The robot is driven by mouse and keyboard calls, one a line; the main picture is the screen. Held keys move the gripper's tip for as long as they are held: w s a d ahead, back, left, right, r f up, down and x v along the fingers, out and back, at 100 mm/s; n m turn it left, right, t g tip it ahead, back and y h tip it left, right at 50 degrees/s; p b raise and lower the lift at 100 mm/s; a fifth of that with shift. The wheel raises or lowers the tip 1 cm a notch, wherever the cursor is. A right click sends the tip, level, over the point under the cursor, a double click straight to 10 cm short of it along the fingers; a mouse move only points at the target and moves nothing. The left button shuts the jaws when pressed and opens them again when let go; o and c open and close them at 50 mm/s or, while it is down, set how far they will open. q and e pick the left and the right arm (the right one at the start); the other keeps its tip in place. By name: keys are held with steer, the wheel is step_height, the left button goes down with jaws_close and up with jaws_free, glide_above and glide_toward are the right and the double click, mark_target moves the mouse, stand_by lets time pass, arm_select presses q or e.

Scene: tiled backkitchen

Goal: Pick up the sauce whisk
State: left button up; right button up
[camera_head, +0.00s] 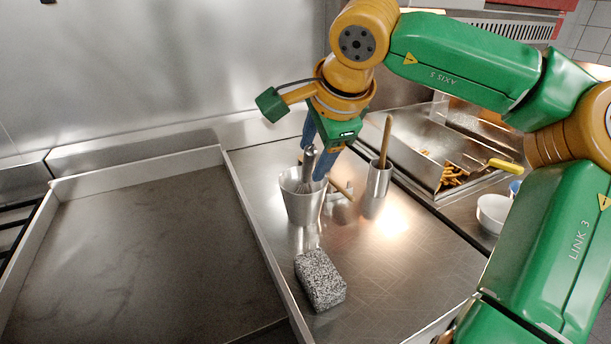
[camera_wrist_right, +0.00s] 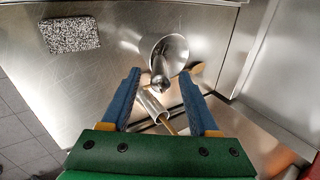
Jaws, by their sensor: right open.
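The sauce whisk (camera_head: 309,163) stands tilted in a metal cup (camera_head: 302,204), its grey handle pointing up. In the right wrist view the whisk (camera_wrist_right: 159,69) is seen nearly end-on, with the cup (camera_wrist_right: 176,46) around it. My right gripper (camera_head: 312,160) is over the cup, its blue fingers apart and empty. In the wrist view the right gripper (camera_wrist_right: 160,74) has its fingertips on either side of the whisk's handle end; I cannot tell if they are level with it. My left gripper is not in view.
A speckled block (camera_head: 320,279) lies in front. The griddle (camera_head: 150,255) on the left is bare.

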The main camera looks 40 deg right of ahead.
mark_target(308, 174)
steer(key=x, duration=0.2)
steer(key=shift+w+f, duration=0.15)
steer(key=shift+f, duration=0.2)
steer(key=shift+w+f, duration=0.1)
steer(key=shift+w, duration=0.1)
steer(key=shift+s, duration=0.15)
jaws_close()
